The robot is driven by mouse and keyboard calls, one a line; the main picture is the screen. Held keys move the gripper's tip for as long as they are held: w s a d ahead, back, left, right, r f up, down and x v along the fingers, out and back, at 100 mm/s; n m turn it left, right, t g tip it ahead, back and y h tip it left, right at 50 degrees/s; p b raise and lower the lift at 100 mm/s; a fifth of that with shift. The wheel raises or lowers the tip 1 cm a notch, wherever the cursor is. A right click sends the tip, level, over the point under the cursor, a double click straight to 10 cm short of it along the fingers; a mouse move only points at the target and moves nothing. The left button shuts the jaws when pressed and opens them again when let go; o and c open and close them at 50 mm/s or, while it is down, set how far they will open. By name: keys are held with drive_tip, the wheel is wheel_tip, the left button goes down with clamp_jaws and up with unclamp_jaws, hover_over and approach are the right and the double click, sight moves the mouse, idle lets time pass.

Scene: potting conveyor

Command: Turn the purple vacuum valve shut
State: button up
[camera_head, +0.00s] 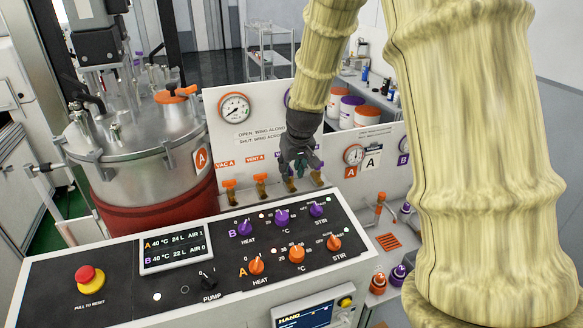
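My gripper (299,168), dark grey, points down in front of the white valve panel (240,160). It is at the right end of the row of small valves along the panel's foot. Two orange-handled valves, labelled VAC A (229,185) and VENT A (261,179), stand to its left. At and just right of the gripper, brass valve bodies (317,178) show, but their handles and labels are mostly hidden by it. I cannot make out the purple vacuum valve's handle or its angle. Whether the fingers are open, shut or touching a valve cannot be told.
A control console (110,262) with purple and orange knobs and a red stop button (90,280) fills the foreground. A steel vessel (140,165) stands left. Gauges (234,108) are on the panel. My pale-sleeved arm covers much of the right side.

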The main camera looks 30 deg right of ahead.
drive_tip(key=shift+w+f, duration=0.2)
drive_tip(key=shift+w, duration=0.15)
drive_tip(key=shift+s+r, duration=0.25)
drive_tip(key=shift+s, duration=0.05)
drive_tip(key=c, duration=0.3)
drive_tip(key=shift+s+r, duration=0.15)
drive_tip(key=shift+s, duration=0.1)
clamp_jaws()
drive_tip(key=shift+w+a, duration=0.1)
